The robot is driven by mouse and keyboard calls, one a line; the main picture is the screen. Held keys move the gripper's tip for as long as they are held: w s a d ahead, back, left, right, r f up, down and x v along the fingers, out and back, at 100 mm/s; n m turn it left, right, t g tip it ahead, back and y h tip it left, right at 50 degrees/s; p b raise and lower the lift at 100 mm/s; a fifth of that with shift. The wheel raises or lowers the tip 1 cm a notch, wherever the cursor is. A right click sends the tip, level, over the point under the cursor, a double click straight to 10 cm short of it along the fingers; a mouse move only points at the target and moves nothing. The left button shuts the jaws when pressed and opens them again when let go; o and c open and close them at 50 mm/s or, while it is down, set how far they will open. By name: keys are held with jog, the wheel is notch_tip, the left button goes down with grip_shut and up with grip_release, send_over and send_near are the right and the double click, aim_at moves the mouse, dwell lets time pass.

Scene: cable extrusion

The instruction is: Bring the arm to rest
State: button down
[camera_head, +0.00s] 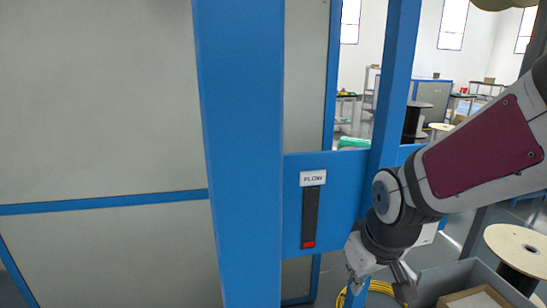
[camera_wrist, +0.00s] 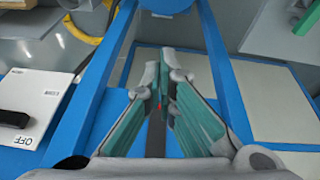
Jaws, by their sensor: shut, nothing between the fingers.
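My gripper (camera_wrist: 159,72) is shut and empty. Its teal-padded fingers come together at the tips in the wrist view. In the head view my arm reaches in from the right, and the gripper hangs low, right of the blue panel. The blue panel (camera_head: 342,178) carries a white FLOW label and a dark vertical slot (camera_head: 311,212) with a red mark at its lower end. In the wrist view a dark strip with a bit of red shows between the fingers.
A thick blue post (camera_head: 240,150) stands left of the panel, with a thinner blue post (camera_head: 393,85) to its right. A grey bin (camera_head: 447,280) with a cardboard box and a wooden spool (camera_head: 516,248) lie low right. A white OFF plate (camera_wrist: 35,105) is at left.

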jog(key=s+d+r+m+t, duration=0.1)
jog(key=s+d+r+m, duration=0.2)
jog(key=s+r, duration=0.8)
jog(key=s, duration=0.3)
jog(key=shift+s+d, duration=0.3)
jog(key=shift+d, duration=0.1)
